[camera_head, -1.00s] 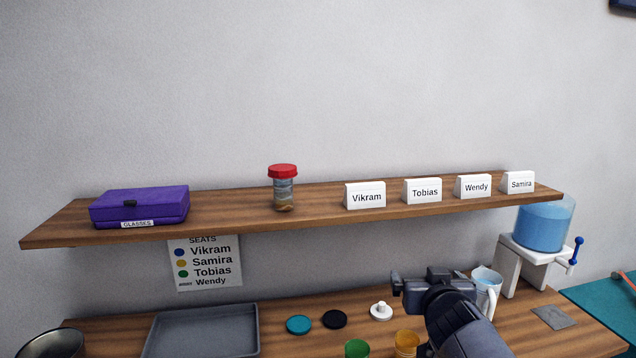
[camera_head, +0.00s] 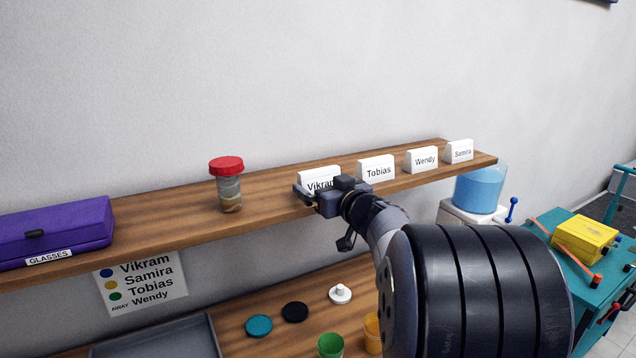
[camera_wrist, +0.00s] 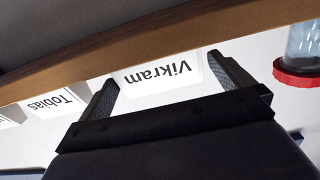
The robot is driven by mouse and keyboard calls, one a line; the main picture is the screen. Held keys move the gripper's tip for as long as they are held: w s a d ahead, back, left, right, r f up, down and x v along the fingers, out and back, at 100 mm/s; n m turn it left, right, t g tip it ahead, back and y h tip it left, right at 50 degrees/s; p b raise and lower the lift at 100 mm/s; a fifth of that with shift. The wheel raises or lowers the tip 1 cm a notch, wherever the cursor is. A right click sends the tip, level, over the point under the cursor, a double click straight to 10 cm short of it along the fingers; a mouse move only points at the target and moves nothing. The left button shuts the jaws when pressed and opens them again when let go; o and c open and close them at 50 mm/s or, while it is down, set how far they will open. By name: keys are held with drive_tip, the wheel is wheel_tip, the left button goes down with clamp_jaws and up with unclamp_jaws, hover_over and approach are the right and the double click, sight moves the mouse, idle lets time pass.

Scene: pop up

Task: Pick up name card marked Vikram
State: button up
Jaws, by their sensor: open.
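The white name card marked Vikram (camera_head: 318,176) stands on the wooden shelf (camera_head: 268,215), its lower part hidden behind my gripper in the head view. My gripper (camera_head: 316,196) is raised to the shelf's front edge, just in front of this card. In the wrist view, which is upside down, the Vikram card (camera_wrist: 160,77) shows between the two open fingers of my gripper (camera_wrist: 160,92). The fingers lie to either side of the card's lettering. I cannot tell whether they touch the card.
The Tobias card (camera_head: 377,169) stands right of Vikram, then Wendy (camera_head: 422,159) and Samira (camera_head: 459,151). A red-lidded jar (camera_head: 228,185) stands to the left, and a purple glasses case (camera_head: 55,232) farther left. A seats sign (camera_head: 143,280) hangs below the shelf.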

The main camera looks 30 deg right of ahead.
sight(316, 176)
drive_tip(key=w, duration=0.5)
drive_tip(key=shift+r+p, duration=0.1)
drive_tip(key=shift+p, duration=0.3)
drive_tip(key=c, duration=0.7)
